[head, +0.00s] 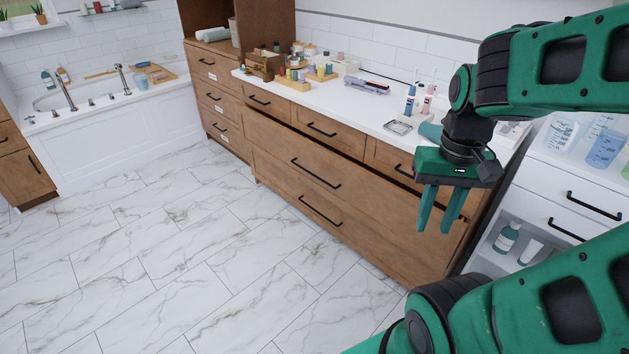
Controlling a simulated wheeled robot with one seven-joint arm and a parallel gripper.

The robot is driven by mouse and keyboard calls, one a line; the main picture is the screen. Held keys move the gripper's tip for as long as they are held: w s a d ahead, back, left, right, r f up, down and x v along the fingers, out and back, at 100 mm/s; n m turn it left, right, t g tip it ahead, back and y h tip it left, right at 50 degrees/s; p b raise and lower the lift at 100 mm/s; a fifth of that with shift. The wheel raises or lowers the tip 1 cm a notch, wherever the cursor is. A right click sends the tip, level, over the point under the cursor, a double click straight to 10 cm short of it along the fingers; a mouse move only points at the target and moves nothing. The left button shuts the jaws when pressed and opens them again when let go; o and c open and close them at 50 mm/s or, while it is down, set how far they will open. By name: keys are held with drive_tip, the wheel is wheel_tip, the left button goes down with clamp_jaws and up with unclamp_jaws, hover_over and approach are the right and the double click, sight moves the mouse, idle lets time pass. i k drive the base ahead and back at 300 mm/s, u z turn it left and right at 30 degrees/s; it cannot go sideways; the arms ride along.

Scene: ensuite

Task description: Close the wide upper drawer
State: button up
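The wide upper drawer (350,178) is in the long wooden vanity, below its row of small drawers. It stands partly pulled out, with a dark gap behind its top edge. Its black bar handle (315,173) is in the middle of its front. My gripper (436,228) is open and empty, fingers pointing down, at the right end of the drawer in the picture. It hides part of that end. I cannot tell whether the fingers touch the drawer front.
The lower wide drawer (290,198) looks shut. Bottles, a tray and small items stand on the white countertop (345,105). A white cabinet (545,190) with shelves stands at the right. A bathtub (130,120) is at the back left. The marble floor (180,250) before the vanity is clear.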

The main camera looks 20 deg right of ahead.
sight(391, 207)
drive_tip(key=z, duration=0.05)
drive_tip(key=i, duration=1)
drive_tip(key=u, duration=0.05)
